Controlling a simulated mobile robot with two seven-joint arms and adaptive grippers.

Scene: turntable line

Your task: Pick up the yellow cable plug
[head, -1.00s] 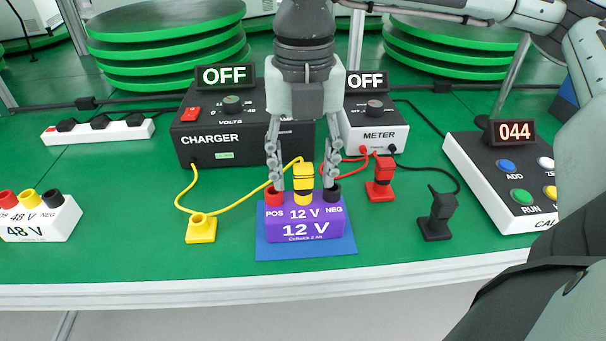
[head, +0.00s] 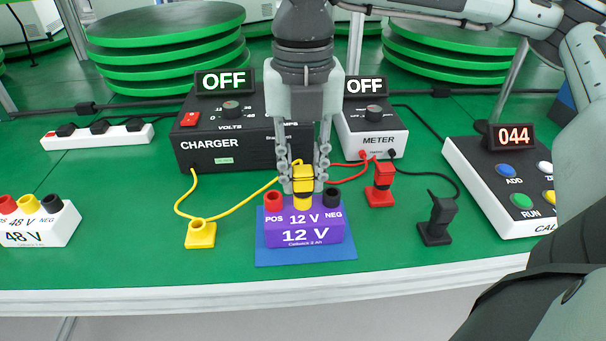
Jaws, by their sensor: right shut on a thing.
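The yellow cable plug (head: 303,178) stands upright at the middle socket of the purple 12 V battery (head: 304,232). Its yellow cable runs left to the charger (head: 240,145). My right gripper (head: 304,184) comes down from above and is shut on the yellow plug, one finger on each side. The battery rests on a blue mat (head: 262,252), with a red POS socket (head: 273,201) and a black NEG socket (head: 332,197) beside the plug. My left gripper is not in view.
A yellow holder (head: 201,236) stands empty at left. A red plug (head: 380,180) and a black plug (head: 438,215) stand in holders at right. The meter (head: 375,140) is behind, the 48 V battery (head: 40,230) far left, the button box (head: 500,190) right.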

